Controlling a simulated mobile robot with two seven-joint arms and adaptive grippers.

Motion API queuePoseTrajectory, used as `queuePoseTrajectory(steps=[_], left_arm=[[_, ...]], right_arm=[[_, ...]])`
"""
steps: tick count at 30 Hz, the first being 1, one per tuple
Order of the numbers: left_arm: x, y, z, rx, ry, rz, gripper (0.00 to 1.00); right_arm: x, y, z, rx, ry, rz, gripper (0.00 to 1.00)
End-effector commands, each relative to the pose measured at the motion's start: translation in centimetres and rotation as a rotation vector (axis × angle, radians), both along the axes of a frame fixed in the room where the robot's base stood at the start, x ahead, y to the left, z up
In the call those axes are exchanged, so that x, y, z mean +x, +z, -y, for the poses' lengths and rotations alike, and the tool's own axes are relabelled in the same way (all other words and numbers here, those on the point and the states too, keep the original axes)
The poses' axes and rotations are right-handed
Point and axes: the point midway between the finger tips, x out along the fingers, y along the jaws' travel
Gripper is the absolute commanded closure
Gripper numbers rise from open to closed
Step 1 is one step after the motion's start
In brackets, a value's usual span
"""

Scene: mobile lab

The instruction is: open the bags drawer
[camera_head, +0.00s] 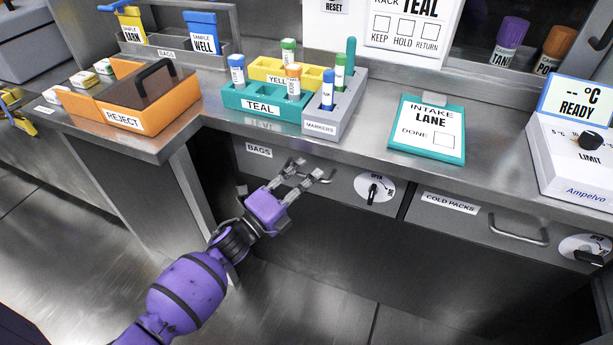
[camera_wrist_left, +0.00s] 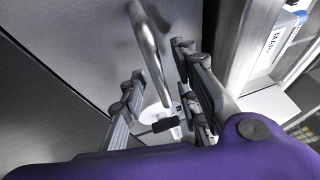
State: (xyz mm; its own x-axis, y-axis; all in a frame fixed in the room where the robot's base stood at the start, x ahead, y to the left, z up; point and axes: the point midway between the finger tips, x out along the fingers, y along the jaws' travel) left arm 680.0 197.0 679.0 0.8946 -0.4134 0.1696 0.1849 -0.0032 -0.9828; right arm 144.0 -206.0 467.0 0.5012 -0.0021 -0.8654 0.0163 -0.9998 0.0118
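The bags drawer (camera_head: 335,195) is a grey steel front under the counter, marked by a BAGS label (camera_head: 259,151). It looks shut. Its metal bar handle (camera_head: 325,179) is partly hidden by my left gripper (camera_head: 303,175), which is purple with grey fingers. In the left wrist view the handle (camera_wrist_left: 148,45) reaches between the two spread fingers of the gripper (camera_wrist_left: 160,95). The fingers are apart, and I cannot tell whether either touches the bar. A round white dial with a black knob (camera_head: 374,190) sits right of the handle. My right gripper is not in view.
The cold packs drawer (camera_head: 450,222) with its own handle and dial is to the right. Above, the counter holds an orange reject tray (camera_head: 185,102), a teal rack (camera_head: 262,103), a grey marker holder (camera_head: 341,115) and an intake lane board (camera_head: 427,130). The floor in front is clear.

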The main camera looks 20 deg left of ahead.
Motion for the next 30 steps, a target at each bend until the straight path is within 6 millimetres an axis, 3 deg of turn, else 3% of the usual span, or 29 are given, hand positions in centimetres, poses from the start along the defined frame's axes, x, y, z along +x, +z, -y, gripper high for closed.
queuePoseTrajectory(steps=[10, 17, 30], left_arm=[[0.5, 0.1, 0.2, -0.001, 0.000, 0.000, 0.71], [0.5, 0.1, 0.2, -0.001, 0.000, 0.000, 1.00], [0.3, 0.1, 0.2, 0.002, 0.000, -0.001, 1.00]], right_arm=[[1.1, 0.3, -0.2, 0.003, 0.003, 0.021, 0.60], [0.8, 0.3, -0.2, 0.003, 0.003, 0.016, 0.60], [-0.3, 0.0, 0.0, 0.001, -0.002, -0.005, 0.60]])
